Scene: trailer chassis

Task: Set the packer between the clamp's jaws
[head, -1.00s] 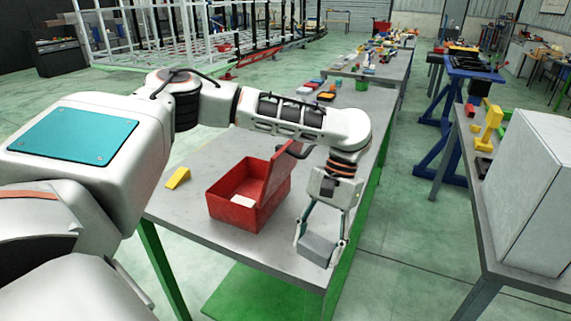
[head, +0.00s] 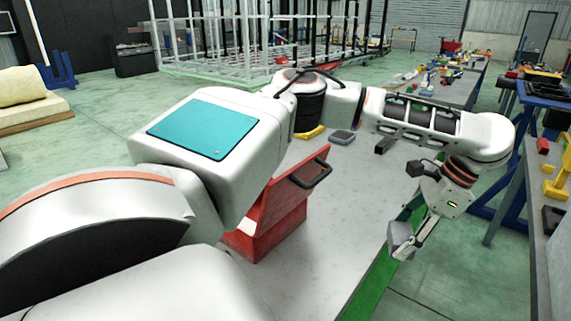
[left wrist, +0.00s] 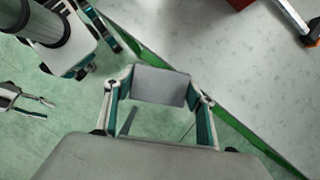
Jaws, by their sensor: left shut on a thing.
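The packer, a plain grey block (head: 401,240), is held in my left gripper (head: 408,246). In the left wrist view the block (left wrist: 160,86) sits between the two fingers of my left gripper (left wrist: 160,98), which are shut on it. In the head view gripper and block hang over the green floor, past the near table's right edge. A yellow upright piece (head: 557,184) on the right bench may be the clamp; its jaws cannot be made out. My right gripper is not in the head view; a small two-pronged part (left wrist: 28,103) at the left wrist view's edge may be it.
A red box (head: 268,222) with a raised lid stands on the near grey table (head: 345,190), partly behind my arm. The right bench (head: 541,243) carries several small parts. A blue stand (head: 497,205) is beyond the gripper. The aisle floor between the tables is clear.

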